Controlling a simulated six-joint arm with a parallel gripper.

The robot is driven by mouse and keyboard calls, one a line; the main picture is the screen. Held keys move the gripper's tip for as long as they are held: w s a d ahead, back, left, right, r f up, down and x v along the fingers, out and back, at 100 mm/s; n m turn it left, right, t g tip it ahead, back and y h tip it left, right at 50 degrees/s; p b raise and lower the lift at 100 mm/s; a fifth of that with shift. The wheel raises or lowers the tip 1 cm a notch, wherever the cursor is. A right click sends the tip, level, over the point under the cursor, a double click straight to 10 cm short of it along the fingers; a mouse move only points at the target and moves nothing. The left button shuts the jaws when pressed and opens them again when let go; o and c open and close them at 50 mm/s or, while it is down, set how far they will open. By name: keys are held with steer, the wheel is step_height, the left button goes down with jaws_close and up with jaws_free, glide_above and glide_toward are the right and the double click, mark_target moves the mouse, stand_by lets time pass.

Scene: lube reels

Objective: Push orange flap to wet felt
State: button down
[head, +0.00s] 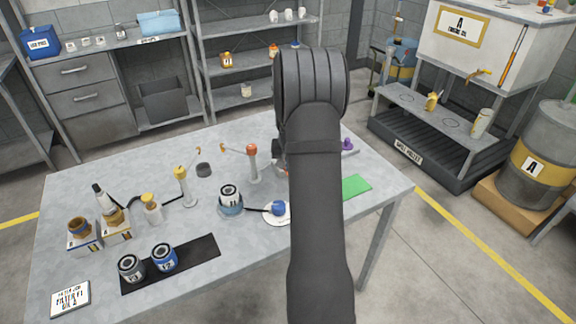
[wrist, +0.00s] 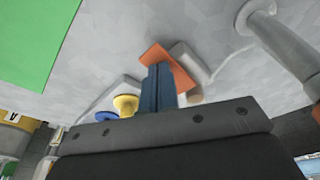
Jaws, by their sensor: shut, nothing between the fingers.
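In the wrist view the orange flap (wrist: 172,67) is a flat, tilted plate beside a pale grey rounded part (wrist: 187,54). My gripper (wrist: 158,72) shows as two dark blue fingers pressed together, with nothing between them. Its tips overlap the flap's left part in the picture; I cannot tell whether they touch it. A tan cylinder end (wrist: 194,96) shows below the flap. I cannot pick out the wet felt. In the head view my arm hides the gripper and the flap.
A yellow knob (wrist: 125,103) and a blue disc (wrist: 106,116) are left of the fingers. A green mat (head: 355,187) lies at the table's right.

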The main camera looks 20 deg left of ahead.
steer(key=w+v, duration=0.1)
steer(key=v, duration=0.6)
steer(key=shift+w+a+r, duration=0.2)
steer(key=shift+w+r, duration=0.05)
steer(key=shift+r, duration=0.1)
stand_by(1.2)
steer(key=shift+s+x, duration=0.2)
steer(key=shift+x, duration=0.75)
steer(key=shift+s+x, duration=0.2)
steer(key=shift+x, duration=0.75)
steer(key=shift+s+x, duration=0.2)
steer(key=shift+x, duration=0.75)
steer(key=c, duration=2.2)
jaws_free()
steer(key=shift+d+f, duration=0.15)
